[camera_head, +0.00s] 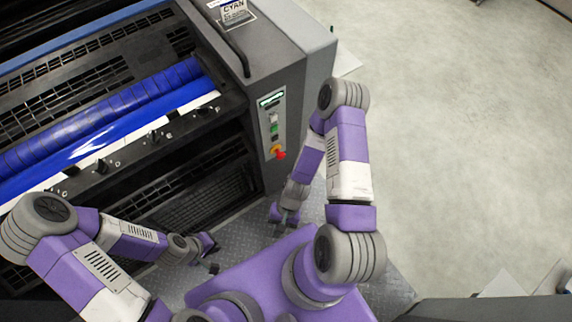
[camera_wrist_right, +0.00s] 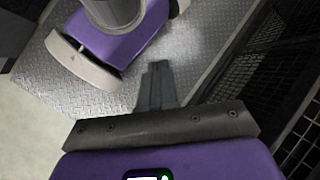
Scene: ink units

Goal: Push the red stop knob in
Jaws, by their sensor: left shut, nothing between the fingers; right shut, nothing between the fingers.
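My right gripper (camera_head: 279,230) is shut and empty, pointing down over the metal floor plate, below and apart from the knob. In the right wrist view its closed fingers (camera_wrist_right: 157,82) show against the plate; the knob is not visible there. My left gripper (camera_head: 214,268) is shut and empty, low in front of the press, left of my right gripper.
The press has a blue roller (camera_head: 110,115) and a row of small black knobs along its front edge. A green button (camera_head: 274,129) sits just above the red knob. A CYAN ink container (camera_head: 234,12) stands on top. Open concrete floor (camera_head: 450,130) lies to the right.

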